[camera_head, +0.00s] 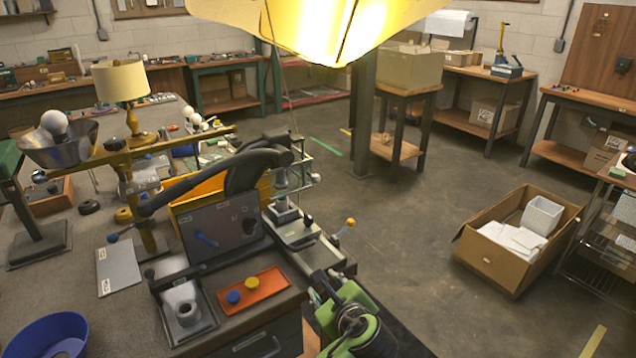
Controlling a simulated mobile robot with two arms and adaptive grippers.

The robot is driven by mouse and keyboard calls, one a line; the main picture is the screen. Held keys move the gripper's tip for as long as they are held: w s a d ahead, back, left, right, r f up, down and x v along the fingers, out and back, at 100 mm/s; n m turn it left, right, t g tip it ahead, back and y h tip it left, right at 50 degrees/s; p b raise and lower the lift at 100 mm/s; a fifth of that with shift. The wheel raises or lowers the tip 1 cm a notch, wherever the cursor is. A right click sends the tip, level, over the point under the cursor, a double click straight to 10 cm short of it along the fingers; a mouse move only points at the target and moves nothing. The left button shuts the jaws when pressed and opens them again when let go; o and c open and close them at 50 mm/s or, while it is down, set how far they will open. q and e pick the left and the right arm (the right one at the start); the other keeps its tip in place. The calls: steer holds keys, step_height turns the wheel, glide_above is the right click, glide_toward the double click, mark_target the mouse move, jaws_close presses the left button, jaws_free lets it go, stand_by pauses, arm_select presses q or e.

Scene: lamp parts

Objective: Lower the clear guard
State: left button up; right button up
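A small bench press (290,205) stands at the right edge of the grey workbench. A thin, see-through frame that looks like the clear guard (301,172) is at the press head; its faces are hard to make out, and I cannot tell how far up it sits. A thick dark curved lever (205,186) reaches left from the press, across a yellow housing (196,192) with a grey panel (222,232).
A red tray (263,297) with blue and yellow knobs lies in front of the panel. A green and black mechanism (352,318) is at the bench's front right. A bright yellow shade (310,25) hangs overhead. An open carton (480,257) stands on the floor at right.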

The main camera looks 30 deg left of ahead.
mark_target(317, 182)
arm_select(q)
steer(key=w+r+m+t+y, duration=0.1)
steer(key=w+r+m+y, duration=0.25)
steer(key=r, duration=0.45)
steer(key=w+r+m+t+y, duration=0.15)
steer(key=w+r+m, duration=0.25)
steer(key=r, duration=0.4)
steer(key=shift+g+y, duration=0.25)
steer(key=shift+y, duration=0.05)
steer(key=p+x, duration=0.1)
steer(key=x, duration=1.3)
steer(key=shift+a, duration=0.2)
jaws_close()
